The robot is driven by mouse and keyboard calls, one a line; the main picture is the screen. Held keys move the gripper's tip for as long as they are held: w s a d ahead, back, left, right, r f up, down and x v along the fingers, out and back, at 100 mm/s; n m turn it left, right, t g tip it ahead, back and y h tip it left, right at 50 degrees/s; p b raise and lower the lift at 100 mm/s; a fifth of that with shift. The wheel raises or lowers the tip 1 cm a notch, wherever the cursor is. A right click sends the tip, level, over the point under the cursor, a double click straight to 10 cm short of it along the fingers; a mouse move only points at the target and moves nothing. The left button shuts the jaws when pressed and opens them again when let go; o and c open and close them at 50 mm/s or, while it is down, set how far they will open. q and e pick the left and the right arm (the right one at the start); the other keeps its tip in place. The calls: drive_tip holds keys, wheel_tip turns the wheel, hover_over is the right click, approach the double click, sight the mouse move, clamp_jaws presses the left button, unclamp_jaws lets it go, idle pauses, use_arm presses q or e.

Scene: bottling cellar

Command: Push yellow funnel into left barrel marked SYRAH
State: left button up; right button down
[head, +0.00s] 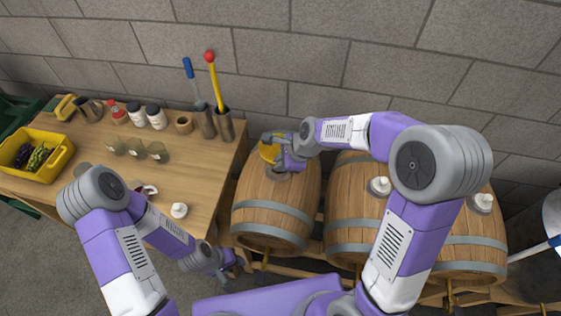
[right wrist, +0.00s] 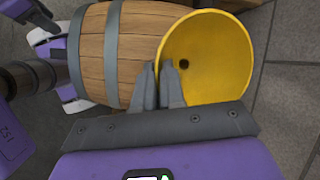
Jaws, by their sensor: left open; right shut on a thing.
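The yellow funnel (head: 267,152) is at the back top of the left barrel (head: 262,211). No SYRAH marking is readable. My right gripper (head: 279,150) is shut on the funnel's rim. In the right wrist view the fingers (right wrist: 171,82) pinch the rim of the funnel (right wrist: 225,58), and its wide mouth and dark inner hole face the camera. The barrel (right wrist: 140,38) lies beside it there. I cannot tell whether the funnel's spout is inside the barrel's hole. My left gripper (head: 227,265) is open and empty, low between the table and the left barrel.
Two more barrels with white bungs (head: 379,186) (head: 482,203) stand to the right. A wooden table (head: 200,176) at left holds a yellow crate (head: 57,160), jars, cups, a loose white bung (head: 179,210) and tools in metal holders. A block wall is close behind.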

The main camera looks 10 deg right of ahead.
drive_tip(key=shift+w+d+r+p, duration=0.15)
drive_tip(key=shift+d+r+p, duration=0.05)
drive_tip(key=shift+p, duration=0.3)
idle(0.9)
drive_tip(key=shift+f+b, duration=1.35)
drive_tip(key=shift+f, duration=0.65)
idle(1.0)
drive_tip(key=c, duration=0.7)
unclamp_jaws()
drive_tip(key=shift+r, duration=0.15)
drive_tip(key=shift+r+p, duration=3.9)
drive_tip(key=shift+p, duration=0.2)
